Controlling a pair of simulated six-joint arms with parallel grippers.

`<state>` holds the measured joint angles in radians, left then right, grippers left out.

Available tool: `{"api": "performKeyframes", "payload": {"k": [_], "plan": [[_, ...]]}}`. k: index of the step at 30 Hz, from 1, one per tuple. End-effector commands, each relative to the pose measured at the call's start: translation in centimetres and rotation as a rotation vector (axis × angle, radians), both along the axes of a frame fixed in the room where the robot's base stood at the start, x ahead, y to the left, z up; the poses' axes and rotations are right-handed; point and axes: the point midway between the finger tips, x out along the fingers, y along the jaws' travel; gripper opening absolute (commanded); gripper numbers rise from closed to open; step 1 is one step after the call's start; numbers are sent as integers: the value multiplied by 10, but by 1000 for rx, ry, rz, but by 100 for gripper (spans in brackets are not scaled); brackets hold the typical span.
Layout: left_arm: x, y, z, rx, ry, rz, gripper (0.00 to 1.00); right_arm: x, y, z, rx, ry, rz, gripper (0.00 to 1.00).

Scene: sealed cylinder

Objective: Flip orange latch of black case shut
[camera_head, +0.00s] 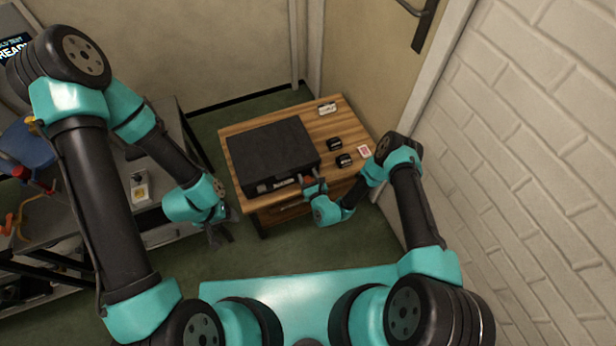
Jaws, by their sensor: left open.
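The black case (268,150) lies on the wooden cabinet, with its lid down and its front side towards me. A small pale label or fitting shows on its front. I cannot make out an orange latch; the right gripper covers part of the front right corner. My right gripper (309,183) is at that corner, very close to the case. I cannot tell whether it touches the case or how its fingers stand. My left gripper (219,232) is open and empty, hanging left of the cabinet and in front of it.
The wooden cabinet top (312,122) also carries two small black objects (335,144), a red and white card (364,151) and a white item (327,109). A grey workbench (158,212) stands at left. A white brick wall (540,170) bounds the right side.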

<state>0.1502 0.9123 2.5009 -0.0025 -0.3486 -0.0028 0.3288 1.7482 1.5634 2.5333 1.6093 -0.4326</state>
Motion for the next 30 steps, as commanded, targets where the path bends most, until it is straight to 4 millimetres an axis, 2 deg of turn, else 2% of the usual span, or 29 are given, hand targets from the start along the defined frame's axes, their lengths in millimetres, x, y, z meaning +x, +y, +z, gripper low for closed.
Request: {"api": "performKeyframes", "payload": {"k": [1, 13, 30], "plan": [[0, 0, 0, 0, 0, 0, 62, 0, 0, 0, 0, 0, 0, 49], [0, 0, 0, 0, 0, 0, 62, 0, 0, 0, 0, 0, 0, 12], [0, 0, 0, 0, 0, 0, 62, -1, 0, 0, 0, 1, 0, 12]]}}
